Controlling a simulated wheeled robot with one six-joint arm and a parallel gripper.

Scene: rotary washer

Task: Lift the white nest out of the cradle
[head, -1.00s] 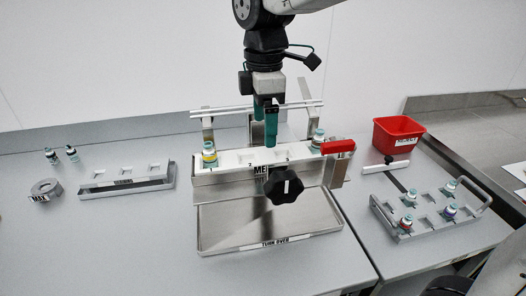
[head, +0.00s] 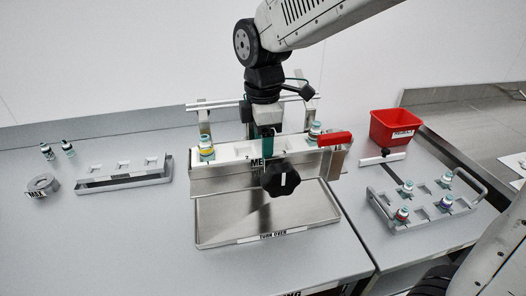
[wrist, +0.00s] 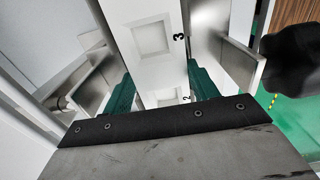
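The white nest (head: 235,151) lies in the metal cradle (head: 225,180), a long bar with square pockets. A capped vial (head: 206,150) stands at its left end and another (head: 314,132) near its right end. My gripper (head: 267,146) is down over the nest's middle and hides part of it. In the wrist view the teal fingers (wrist: 160,88) lie along both long sides of the nest (wrist: 152,65), near the numbers 2 and 3. No clear gap shows, but contact cannot be made out. The cradle's metal walls stand outside the fingers.
A black knob (head: 281,178) sits on the cradle's front and a red handle (head: 334,139) at its right end. A steel tray (head: 215,235) lies in front. A grey rack (head: 125,183) is at left; a vial rack (head: 425,221) and red bin (head: 381,130) are at right.

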